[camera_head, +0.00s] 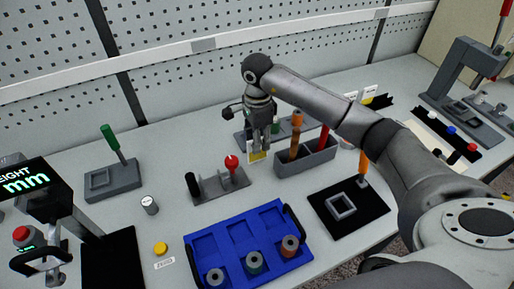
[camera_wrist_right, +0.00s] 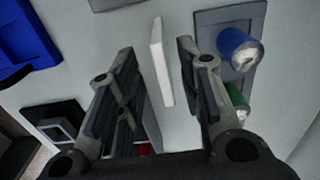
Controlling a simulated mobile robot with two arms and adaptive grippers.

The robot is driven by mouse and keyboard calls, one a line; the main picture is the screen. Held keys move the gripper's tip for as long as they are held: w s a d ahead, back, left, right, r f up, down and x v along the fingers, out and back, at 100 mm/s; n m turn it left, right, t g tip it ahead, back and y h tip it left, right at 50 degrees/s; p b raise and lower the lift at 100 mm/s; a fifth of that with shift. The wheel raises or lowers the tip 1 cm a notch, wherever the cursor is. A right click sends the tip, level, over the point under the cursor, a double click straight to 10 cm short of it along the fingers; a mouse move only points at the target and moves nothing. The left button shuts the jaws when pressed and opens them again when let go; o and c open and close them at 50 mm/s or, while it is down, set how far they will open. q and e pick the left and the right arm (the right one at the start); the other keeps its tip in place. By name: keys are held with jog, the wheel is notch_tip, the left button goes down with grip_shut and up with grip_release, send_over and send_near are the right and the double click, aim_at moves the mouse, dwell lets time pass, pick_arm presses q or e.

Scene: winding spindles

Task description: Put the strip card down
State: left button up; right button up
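The strip card, a thin plate with a yellow-and-white face, shows below my right gripper (camera_head: 264,146) in the head view (camera_head: 258,157). In the right wrist view the card (camera_wrist_right: 161,62) is a white strip seen nearly edge-on, between the two fingers of the right gripper (camera_wrist_right: 156,48). The fingers are apart, with a clear gap on the card's left and a smaller one on its right. Whether the card's lower edge touches the table cannot be told. My left gripper is not in view.
A grey rack with a red-knobbed tool (camera_head: 232,163) stands in front of the card. A grey bin (camera_head: 306,163) with orange and red handles is to the right. A blue tray (camera_head: 236,228) with spindles lies nearer.

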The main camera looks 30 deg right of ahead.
aim_at(257, 161)
notch_tip(257, 161, down, 4)
jog(key=shift+w+r+p, duration=0.15)
jog(key=shift+r+p, duration=0.05)
jog(key=shift+p, duration=0.55)
jog(key=shift+d+f, duration=0.1)
jog(key=shift+f, duration=0.25)
jog(key=shift+c, duration=0.3)
grip_shut()
